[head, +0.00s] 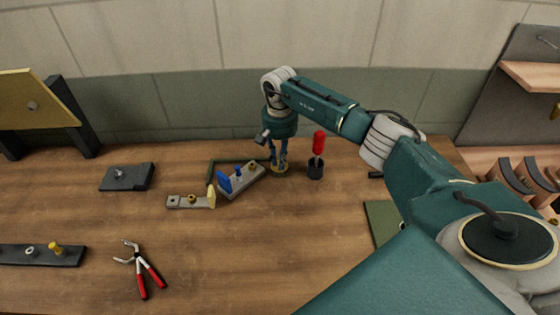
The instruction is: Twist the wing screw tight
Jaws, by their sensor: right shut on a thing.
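My right gripper (279,163) points straight down at the back middle of the bench. Its fingers are shut on a small part, which I take to be the wing screw; the fingers hide most of it. A round brass-coloured base (280,173) shows at the fingertips, at the bench top. Just left of it is a grey bracket (240,182) with a blue clamp (225,184) and a brass knob (252,166). My left gripper is not in view.
A red-handled screwdriver (319,142) stands in a black cup (315,170) close right of the gripper. A second bracket (180,202), a dark block (120,184), a dark strip (20,256) and red-handled pliers (152,272) lie left. The front middle bench (240,260) is clear.

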